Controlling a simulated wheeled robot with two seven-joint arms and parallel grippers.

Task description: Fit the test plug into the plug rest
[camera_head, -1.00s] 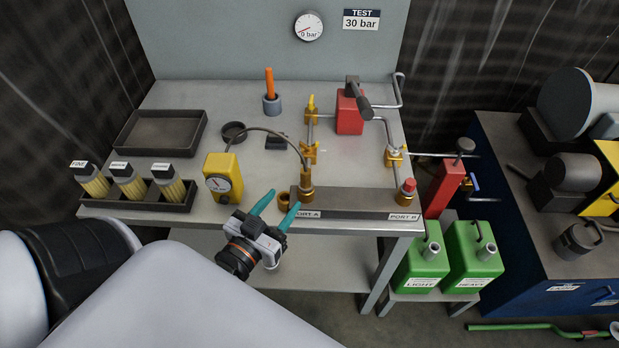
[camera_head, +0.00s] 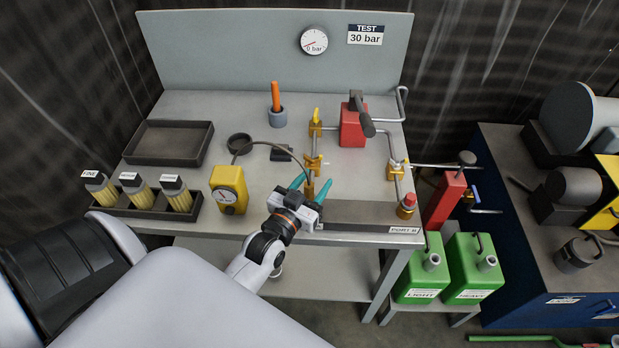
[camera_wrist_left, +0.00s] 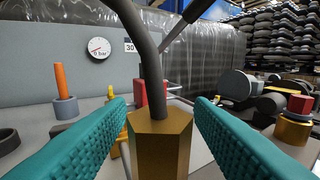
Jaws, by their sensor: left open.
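The brass hex fitting (camera_head: 310,188) with a dark hose is likely the test plug. It stands upright at the left end of the dark port block (camera_head: 355,213); its hose arches to the yellow gauge box (camera_head: 229,188). My left gripper (camera_head: 311,184) is open, its teal fingers on either side of the fitting. In the left wrist view the brass hex fitting (camera_wrist_left: 160,145) stands between the fingers, with visible gaps. Which item is the plug rest I cannot tell for sure; a dark round cup (camera_head: 239,141) and a small black block (camera_head: 281,152) lie behind. My right gripper is not seen.
A red-topped brass fitting (camera_head: 407,206) stands at PORT B. Brass valves (camera_head: 313,162) and pipes rise behind the block, beside a red hand pump (camera_head: 352,128). An orange-handled tool (camera_head: 276,97) stands in a grey cup. A dark tray (camera_head: 168,143) lies at left.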

